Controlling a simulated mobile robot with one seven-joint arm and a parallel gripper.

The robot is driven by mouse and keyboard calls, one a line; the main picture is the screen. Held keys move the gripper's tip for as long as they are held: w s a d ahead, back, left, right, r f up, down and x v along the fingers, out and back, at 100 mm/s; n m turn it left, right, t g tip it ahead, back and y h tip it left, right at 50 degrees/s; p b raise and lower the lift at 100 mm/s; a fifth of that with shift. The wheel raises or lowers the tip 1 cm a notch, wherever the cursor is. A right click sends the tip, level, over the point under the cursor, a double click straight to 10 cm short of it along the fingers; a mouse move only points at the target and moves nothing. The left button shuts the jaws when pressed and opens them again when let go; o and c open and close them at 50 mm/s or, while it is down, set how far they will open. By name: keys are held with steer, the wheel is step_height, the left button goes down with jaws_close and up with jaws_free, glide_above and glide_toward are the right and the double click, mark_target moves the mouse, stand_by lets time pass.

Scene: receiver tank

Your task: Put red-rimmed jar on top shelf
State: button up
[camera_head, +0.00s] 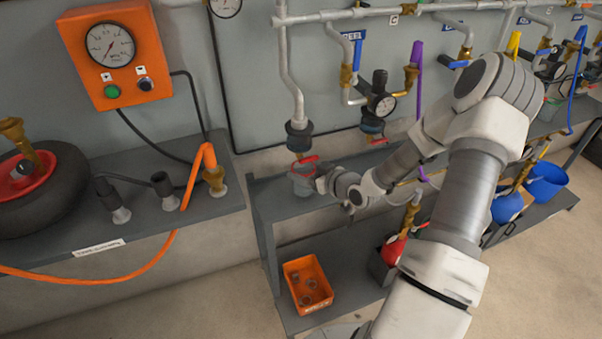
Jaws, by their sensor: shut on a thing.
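The red-rimmed jar (302,184) is a small grey jar with a red rim. It is upright at the left end of the grey top shelf (277,208), below a dark pipe fitting. My gripper (318,182) reaches in from the right and is shut on the jar's side. The fingers are small and partly hidden by my wrist. I cannot tell whether the jar's base touches the shelf or is slightly above it.
A dark pipe outlet (298,138) hangs just above the jar. Gauges and valves line the wall to the right. An orange bin (308,284) stands on the lower shelf. A left bench (130,215) holds a wheel (42,190) and an orange hose (140,265).

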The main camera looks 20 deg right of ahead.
steer(key=shift+w+a, duration=0.2)
steer(key=shift+w, duration=0.3)
steer(key=shift+w+a, duration=0.15)
steer(key=shift+w, duration=0.3)
steer(key=shift+s+f+b, duration=0.1)
steer(key=shift+f+b, duration=0.3)
steer(key=shift+f, duration=0.35)
steer(key=shift+f, duration=0.1)
steer(key=o, duration=1.2)
steer(key=shift+o, duration=0.2)
steer(key=shift+d, duration=0.1)
steer(key=shift+s+d+r, duration=0.1)
steer(key=shift+s+r, duration=0.15)
steer(key=shift+r, duration=0.05)
steer(key=p+v, duration=0.3)
steer(key=v, duration=0.8)
steer(key=shift+s, duration=0.3)
